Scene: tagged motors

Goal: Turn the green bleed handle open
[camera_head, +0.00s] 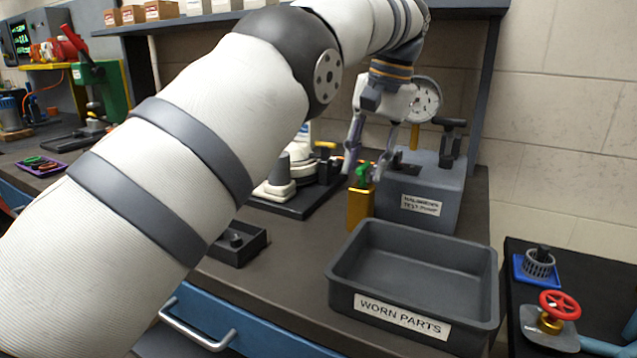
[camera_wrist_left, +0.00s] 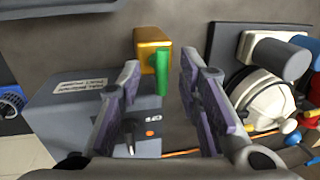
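The green bleed handle (camera_head: 362,172) sits on top of a yellow block (camera_head: 360,207) at the left side of a grey labelled test box (camera_head: 440,195). In the left wrist view the green handle (camera_wrist_left: 162,75) sticks out from the yellow block (camera_wrist_left: 150,54). My left gripper (camera_head: 365,165) reaches down over it, open. In the left wrist view its two fingers (camera_wrist_left: 160,78) stand apart, with the handle showing in the gap between them. I see no clear contact with the handle.
A grey "WORN PARTS" tray (camera_head: 345,290) stands in front of the test box. A round gauge (camera_head: 426,99) is behind my left gripper. A white device on a dark base (camera_head: 298,205) stands left of the handle. A red valve wheel (camera_head: 560,304) is at lower right.

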